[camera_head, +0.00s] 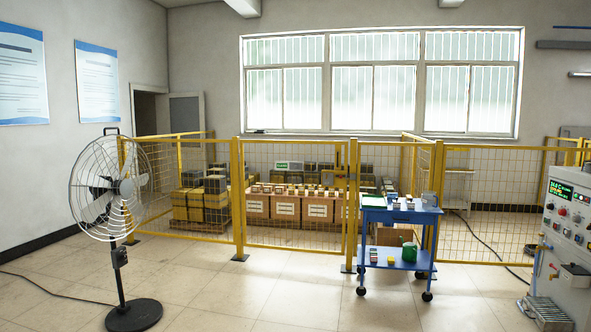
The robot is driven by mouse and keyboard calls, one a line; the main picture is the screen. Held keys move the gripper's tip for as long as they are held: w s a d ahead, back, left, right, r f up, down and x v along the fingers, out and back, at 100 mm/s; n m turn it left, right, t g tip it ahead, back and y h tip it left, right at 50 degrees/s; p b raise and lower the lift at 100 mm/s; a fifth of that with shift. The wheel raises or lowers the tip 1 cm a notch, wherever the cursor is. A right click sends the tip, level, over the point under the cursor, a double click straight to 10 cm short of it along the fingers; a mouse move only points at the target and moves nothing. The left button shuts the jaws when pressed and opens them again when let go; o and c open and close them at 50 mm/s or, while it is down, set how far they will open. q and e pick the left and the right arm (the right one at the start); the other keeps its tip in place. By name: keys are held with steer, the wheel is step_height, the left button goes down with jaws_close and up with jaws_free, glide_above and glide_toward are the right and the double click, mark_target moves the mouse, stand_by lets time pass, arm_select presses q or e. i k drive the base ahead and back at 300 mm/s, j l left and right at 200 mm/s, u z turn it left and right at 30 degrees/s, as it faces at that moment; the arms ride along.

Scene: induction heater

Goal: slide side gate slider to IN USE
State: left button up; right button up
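A yellow mesh fence (190,140) with a gate-like middle panel (300,140) stands across the room, and the panel appears closed. A small white and green plate (283,166) shows at the upper part of this panel. Its text is too small to read, and I cannot tell whether it is the slider or which position it shows. Neither of my grippers is in view.
A black floor fan (122,258) stands at the left front, its cable on the floor. A blue cart (398,214) with small items stands before the fence, right of centre. A control cabinet (568,235) is at the right edge. The floor (255,290) between is clear.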

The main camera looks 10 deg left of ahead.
mark_target(293, 165)
steer(key=u, duration=0.2)
steer(key=i, duration=2.65)
steer(key=i+u, duration=0.1)
steer(key=i, duration=1.25)
steer(key=i+l, duration=0.2)
steer(key=i, duration=1.15)
steer(key=i+l, duration=0.1)
steer(key=i, duration=1.2)
